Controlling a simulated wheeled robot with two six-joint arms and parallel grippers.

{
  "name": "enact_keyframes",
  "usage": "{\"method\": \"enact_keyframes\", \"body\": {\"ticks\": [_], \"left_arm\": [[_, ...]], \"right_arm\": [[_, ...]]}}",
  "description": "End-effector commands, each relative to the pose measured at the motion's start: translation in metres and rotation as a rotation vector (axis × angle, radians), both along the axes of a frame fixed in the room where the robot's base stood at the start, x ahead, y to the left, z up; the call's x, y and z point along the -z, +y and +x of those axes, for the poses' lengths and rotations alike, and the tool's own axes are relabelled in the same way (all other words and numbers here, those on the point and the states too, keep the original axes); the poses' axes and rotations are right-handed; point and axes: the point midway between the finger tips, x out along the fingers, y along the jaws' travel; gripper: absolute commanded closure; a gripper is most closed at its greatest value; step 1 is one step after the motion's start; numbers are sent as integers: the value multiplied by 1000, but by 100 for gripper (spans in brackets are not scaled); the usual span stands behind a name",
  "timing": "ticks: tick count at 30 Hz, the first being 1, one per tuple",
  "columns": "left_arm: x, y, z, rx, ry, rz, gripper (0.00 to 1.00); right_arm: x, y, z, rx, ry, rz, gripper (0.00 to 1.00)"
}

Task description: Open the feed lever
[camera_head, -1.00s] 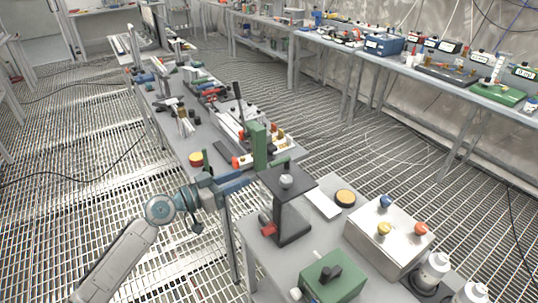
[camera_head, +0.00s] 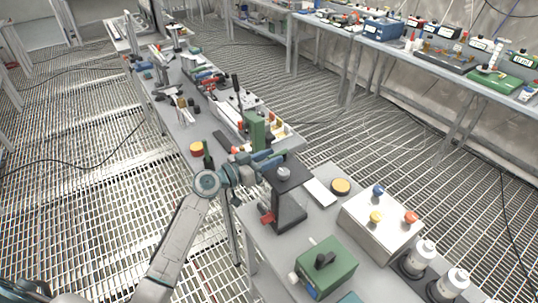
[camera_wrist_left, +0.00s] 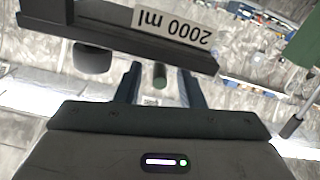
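My left gripper (camera_wrist_left: 160,88) is open, with a visible gap on each side of the rod. In the head view my left gripper (camera_head: 270,160) is between the upright green block (camera_head: 256,132) and the dark stand (camera_head: 289,208), which has a flat top and a red knob (camera_head: 267,218). The rod is mostly hidden there by the gripper. I cannot tell for sure which part is the feed lever. My right gripper is out of view.
A dark plate labelled 2000 ml (camera_wrist_left: 170,25) lies close above the fingers in the wrist view. Grating floor lies left of the bench.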

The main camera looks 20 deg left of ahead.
Motion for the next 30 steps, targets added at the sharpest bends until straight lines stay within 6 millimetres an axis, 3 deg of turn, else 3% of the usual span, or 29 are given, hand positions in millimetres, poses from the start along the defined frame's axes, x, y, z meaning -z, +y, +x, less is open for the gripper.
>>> {"method": "enact_keyframes", "body": {"ticks": [8,13,20,30], "left_arm": [[1,0,1,0,1,1,67],[1,0,1,0,1,1,100],[0,-2,0,-20,2,0,100],[-1,-12,-6,-215,5,-2,100]], "right_arm": [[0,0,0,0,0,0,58],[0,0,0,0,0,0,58],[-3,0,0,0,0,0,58],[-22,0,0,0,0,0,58]]}}
